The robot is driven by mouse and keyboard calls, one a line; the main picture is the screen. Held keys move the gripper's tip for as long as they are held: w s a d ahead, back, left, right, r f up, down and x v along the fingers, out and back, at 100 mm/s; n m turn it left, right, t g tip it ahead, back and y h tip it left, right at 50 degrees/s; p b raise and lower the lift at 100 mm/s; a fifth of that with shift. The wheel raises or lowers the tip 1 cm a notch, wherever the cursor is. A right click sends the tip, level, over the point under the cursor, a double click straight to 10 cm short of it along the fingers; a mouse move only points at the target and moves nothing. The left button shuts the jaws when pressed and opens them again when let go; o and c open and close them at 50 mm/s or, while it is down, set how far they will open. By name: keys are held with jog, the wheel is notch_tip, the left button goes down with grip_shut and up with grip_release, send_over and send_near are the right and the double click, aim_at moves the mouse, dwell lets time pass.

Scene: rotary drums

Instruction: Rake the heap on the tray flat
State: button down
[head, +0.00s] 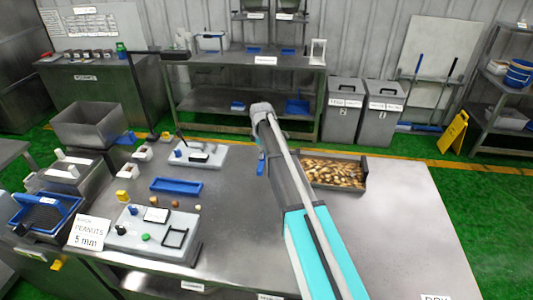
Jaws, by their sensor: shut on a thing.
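The dark metal tray (364,175) lies on the steel table, right of my arm. The heap of brown and tan nuts (334,172) spreads over the tray floor, looking uneven. My arm crosses in front of the tray's left end and hides it. My gripper is hidden behind the arm. A small blue piece (261,165) shows just left of the arm; I cannot tell whether it is part of a rake.
The steel table (410,225) is clear right of the tray. Left of my arm stand a blue shallow tray (176,185), grey panels with small parts (150,238) and a peanuts sign (89,232). Grey bins (342,108) and a yellow floor sign (453,132) stand beyond the table.

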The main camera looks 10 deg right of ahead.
notch_tip(320, 180, down, 3)
jog(key=b, duration=0.2)
jog(key=shift+w+r+b, duration=0.1)
jog(key=shift+w+b, duration=0.05)
jog(key=shift+b, duration=0.2)
